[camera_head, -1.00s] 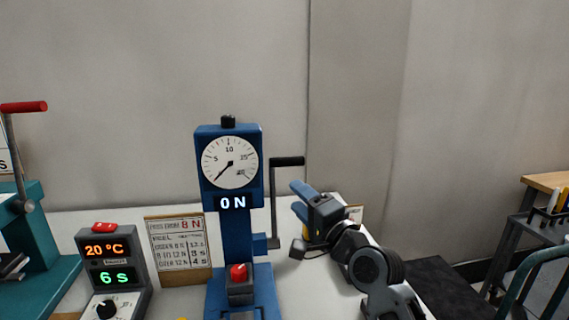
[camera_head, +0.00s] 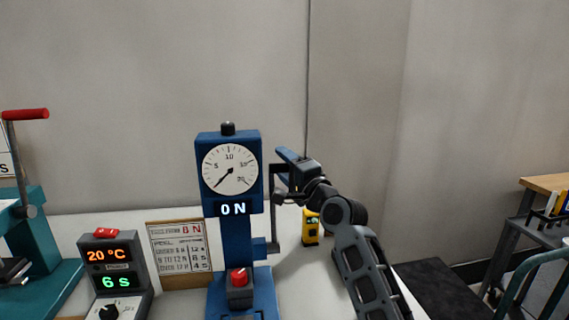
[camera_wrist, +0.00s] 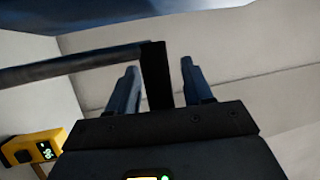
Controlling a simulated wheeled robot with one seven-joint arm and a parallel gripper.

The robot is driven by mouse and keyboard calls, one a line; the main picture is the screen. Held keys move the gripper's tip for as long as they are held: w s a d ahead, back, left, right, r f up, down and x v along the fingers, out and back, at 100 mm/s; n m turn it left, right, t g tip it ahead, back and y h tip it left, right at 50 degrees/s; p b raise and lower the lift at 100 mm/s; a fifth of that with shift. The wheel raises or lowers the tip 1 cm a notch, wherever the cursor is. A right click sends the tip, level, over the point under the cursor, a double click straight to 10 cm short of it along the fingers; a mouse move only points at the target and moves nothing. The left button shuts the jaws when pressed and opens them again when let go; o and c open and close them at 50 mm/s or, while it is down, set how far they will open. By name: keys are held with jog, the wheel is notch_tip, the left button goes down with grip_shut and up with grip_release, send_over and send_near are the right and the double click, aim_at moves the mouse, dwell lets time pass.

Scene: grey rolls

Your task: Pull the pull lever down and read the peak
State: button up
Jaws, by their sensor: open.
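The blue peel tester (camera_head: 236,225) stands on the white table in the head view. Its dial (camera_head: 230,168) needle points low left, and its display (camera_head: 233,209) reads 0 N. The pull lever (camera_head: 272,215) is a dark upright rod on the tester's right side; my gripper hides most of its top grip. My gripper (camera_head: 282,160) is at the top of the lever. In the wrist view, my gripper (camera_wrist: 159,66) is open, with the lever's black grip (camera_wrist: 155,85) between its blue fingers and a visible gap to the right finger.
A yellow device (camera_head: 310,228) stands right of the tester; the wrist view shows it at lower left (camera_wrist: 35,147). A timer box (camera_head: 115,275) and a chart (camera_head: 180,247) stand left of the tester. A teal press (camera_head: 35,240) is at far left.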

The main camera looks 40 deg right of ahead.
grip_shut()
dwell(0.5)
